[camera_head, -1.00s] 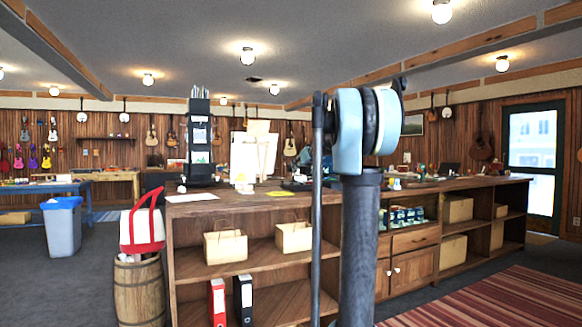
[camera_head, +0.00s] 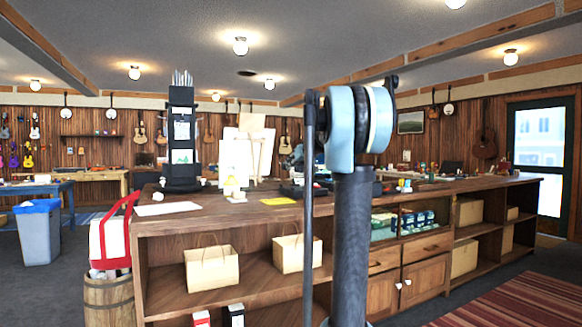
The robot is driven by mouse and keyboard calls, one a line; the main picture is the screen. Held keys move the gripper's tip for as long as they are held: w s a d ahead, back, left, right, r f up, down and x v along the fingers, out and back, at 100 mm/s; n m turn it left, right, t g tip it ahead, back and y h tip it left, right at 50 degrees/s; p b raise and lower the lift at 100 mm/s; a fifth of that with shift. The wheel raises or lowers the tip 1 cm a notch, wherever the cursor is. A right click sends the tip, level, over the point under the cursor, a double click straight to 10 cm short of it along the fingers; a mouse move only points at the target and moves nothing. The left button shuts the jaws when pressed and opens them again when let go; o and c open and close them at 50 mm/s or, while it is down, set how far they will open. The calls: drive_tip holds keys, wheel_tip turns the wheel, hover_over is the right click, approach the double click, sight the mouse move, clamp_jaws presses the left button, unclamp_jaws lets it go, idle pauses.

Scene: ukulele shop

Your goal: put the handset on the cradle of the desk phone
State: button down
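A low dark item (camera_head: 291,190) sits on the wooden counter (camera_head: 225,208), partly behind my arm. It may be the desk phone, but it is too small and too hidden to tell. I cannot make out a handset or a cradle. My arm stands upright right of the picture's middle, with a light blue joint at its top, and covers part of the counter. My gripper is not in view.
A black display tower (camera_head: 182,150) and a white easel board (camera_head: 246,155) stand on the counter. A barrel (camera_head: 108,298) and a blue-topped bin (camera_head: 38,235) stand left. Dark floor lies open at left.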

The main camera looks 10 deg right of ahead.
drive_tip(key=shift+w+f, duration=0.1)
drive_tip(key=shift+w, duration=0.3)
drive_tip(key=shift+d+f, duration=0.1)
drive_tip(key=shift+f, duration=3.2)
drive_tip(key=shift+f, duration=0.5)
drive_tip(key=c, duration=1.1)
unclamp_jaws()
